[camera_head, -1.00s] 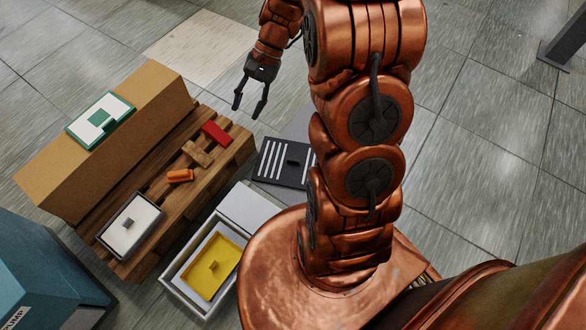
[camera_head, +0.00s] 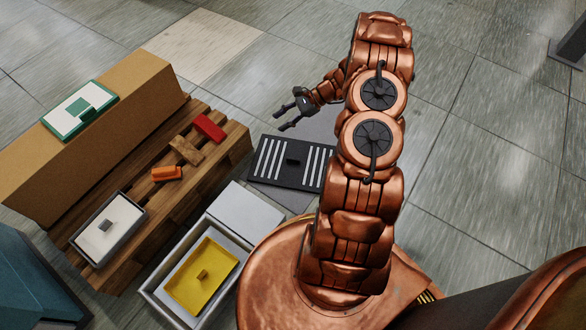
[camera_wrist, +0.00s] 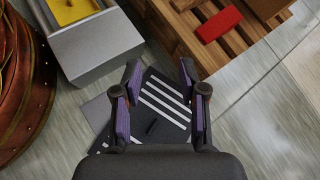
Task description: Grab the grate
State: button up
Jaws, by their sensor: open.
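The grate (camera_head: 268,160) is a flat black plate with white slots and a small dark raised handle (camera_head: 293,160) in its middle. It lies low by the floor, right of the pallet, in the head view. In the wrist view the grate (camera_wrist: 163,105) shows between and beyond my fingers, its near part hidden by the gripper. My gripper (camera_head: 284,115) is open and empty, above and behind the grate in the head view. The gripper also shows in the wrist view (camera_wrist: 160,80), with purple-padded fingers apart and not touching the grate.
A wooden pallet (camera_head: 150,215) holds a red block (camera_head: 209,128), an orange piece (camera_head: 167,173), a wooden piece (camera_head: 186,150) and a grey tray (camera_head: 140,222). A cardboard box (camera_head: 150,105) stands behind. A white case with a yellow tray (camera_head: 225,263) sits in front.

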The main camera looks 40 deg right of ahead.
jog(key=s+d+f+m+t+b, duration=0.1)
jog(key=d+f+m+t+b, duration=0.35)
jog(key=f, duration=1.05)
jog(key=m+t+h+b, duration=0.1)
jog(key=m+h+b, duration=0.1)
jog(key=m+b, duration=0.3)
send_near(294, 159)
jog(key=shift+w+a+f+n+b, duration=0.15)
jog(key=shift+w+a+f+n, duration=0.1)
jog(key=shift+w+f+n, duration=0.25)
jog(key=shift+w+a+f+n+b, duration=0.15)
jog(key=shift+w+a+f+n, duration=0.15)
jog(key=shift+f, duration=0.4)
jog(key=shift+w+a+f+t+y+b, duration=0.15)
jog(key=shift+w+a+f+b, duration=0.1)
jog(key=shift+w+a, duration=0.1)
jog(key=shift+w+a+f+t+y+b, duration=0.1)
jog(key=shift+w+a+f+y+b, duration=0.1)
jog(key=shift+w, duration=0.2)
jog(key=shift+a+r+b+x, duration=0.1)
jog(key=shift+b+x, duration=0.6)
jog(key=shift+x, duration=0.25)
jog(key=shift+a+r+b+x, duration=0.1)
jog(key=shift+r+b+x, duration=0.05)
jog(key=shift+b+x, duration=0.65)
jog(key=shift+x, duration=1.05)
jog(key=shift+r, duration=0.15)
grip_shut()
